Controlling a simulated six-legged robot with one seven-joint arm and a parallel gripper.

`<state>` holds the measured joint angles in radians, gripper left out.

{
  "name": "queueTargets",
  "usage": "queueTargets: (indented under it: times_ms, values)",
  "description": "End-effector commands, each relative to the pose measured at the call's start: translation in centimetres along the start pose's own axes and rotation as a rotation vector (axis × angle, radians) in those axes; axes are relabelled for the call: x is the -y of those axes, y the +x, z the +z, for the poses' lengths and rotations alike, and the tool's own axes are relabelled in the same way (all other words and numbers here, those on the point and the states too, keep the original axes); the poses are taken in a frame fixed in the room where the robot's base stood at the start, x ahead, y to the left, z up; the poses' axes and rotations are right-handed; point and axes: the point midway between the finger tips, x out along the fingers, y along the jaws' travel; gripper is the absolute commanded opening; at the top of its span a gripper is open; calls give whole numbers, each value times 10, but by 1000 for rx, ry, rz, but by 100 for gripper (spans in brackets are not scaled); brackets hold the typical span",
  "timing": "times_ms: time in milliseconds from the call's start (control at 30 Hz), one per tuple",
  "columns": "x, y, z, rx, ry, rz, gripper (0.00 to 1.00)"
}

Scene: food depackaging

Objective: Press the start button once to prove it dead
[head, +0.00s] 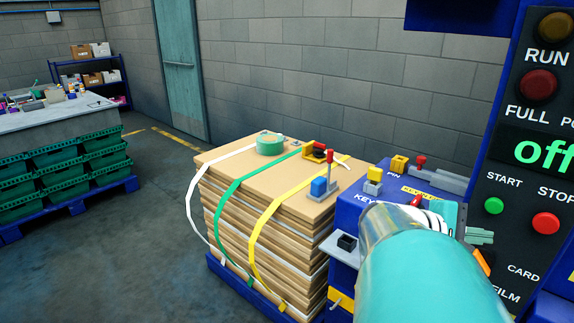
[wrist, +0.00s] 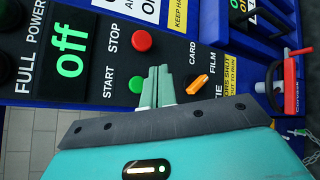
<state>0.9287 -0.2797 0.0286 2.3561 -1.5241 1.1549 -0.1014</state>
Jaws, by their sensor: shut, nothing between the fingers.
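The green start button (head: 494,206) is on the dark control panel, under the word START. It also shows in the wrist view (wrist: 138,85). The red stop button (head: 545,223) is to its right in the head view, and above it in the wrist view (wrist: 142,40). The panel display (head: 541,151) reads "off" in green. My gripper (head: 487,237) is shut and empty, its pale green fingers pointing at the panel. In the head view the fingertips are just below the start button; in the wrist view (wrist: 158,70) they are right of it. I see no contact with the button.
An orange selector (wrist: 198,84) lies near the fingers on the panel. A red-handled lock device (wrist: 290,82) is at the right in the wrist view. A blue lockout box (head: 350,205) and strapped cardboard stack (head: 265,215) stand left of my arm.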

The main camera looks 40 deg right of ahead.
Motion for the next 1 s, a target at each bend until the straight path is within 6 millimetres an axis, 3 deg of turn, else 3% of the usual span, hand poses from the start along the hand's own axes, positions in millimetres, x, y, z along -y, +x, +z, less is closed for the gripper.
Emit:
queueTargets:
  times_ms: [700, 1000]
  values:
    - [-40, 56, -40, 0, 1, -2, 0]
    - [-44, 62, -44, 0, 1, -1, 0]
